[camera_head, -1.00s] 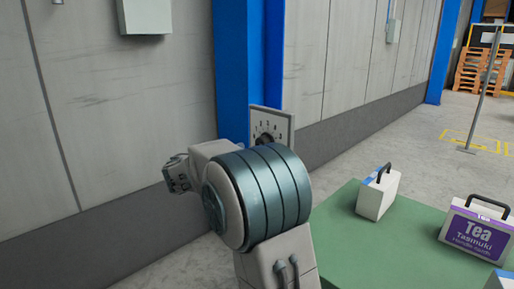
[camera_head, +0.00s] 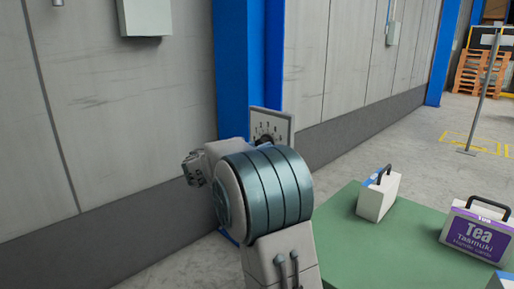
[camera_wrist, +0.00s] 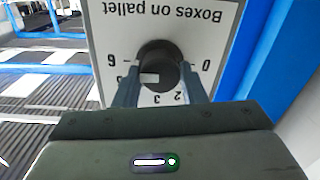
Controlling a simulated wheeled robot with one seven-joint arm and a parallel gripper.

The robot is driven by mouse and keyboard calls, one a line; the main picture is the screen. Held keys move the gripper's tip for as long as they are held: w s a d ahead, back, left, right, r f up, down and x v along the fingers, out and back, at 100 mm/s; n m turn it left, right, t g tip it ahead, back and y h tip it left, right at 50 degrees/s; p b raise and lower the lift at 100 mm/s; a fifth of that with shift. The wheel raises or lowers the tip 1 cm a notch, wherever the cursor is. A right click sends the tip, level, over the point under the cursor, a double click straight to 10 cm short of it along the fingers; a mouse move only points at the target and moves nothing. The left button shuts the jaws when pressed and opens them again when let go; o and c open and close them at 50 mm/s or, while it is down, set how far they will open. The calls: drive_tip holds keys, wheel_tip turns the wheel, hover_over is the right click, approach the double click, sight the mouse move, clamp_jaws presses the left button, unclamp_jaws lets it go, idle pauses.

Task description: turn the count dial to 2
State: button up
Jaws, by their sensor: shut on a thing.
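The count dial is a black round knob (camera_wrist: 160,62) on a white panel (camera_wrist: 190,18) printed "Boxes on pallet", upside down in the wrist view. Digits 0, 2, 3, 5 and 6 show at least partly around it; others are hidden behind the fingers. A pale mark on the knob sits at its lower left, on the side of the higher digits; its exact number is unclear. My gripper (camera_wrist: 160,82) is shut on the knob, one finger on each side. In the head view the panel (camera_head: 284,124) stands by the blue post, its lower part behind my arm.
A blue post (camera_head: 232,80) and grey wall (camera_head: 120,110) are behind the panel. Open floor lies farther right.

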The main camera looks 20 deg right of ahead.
drive_tip(key=shift+f+n, duration=0.1)
drive_tip(key=shift+n, duration=0.2)
drive_tip(key=shift+n+g+p, duration=0.5)
drive_tip(key=shift+n+p, duration=3.85)
drive_tip(key=shift+n, duration=6.85)
drive_tip(key=o, duration=1)
drive_tip(key=shift+a, duration=0.1)
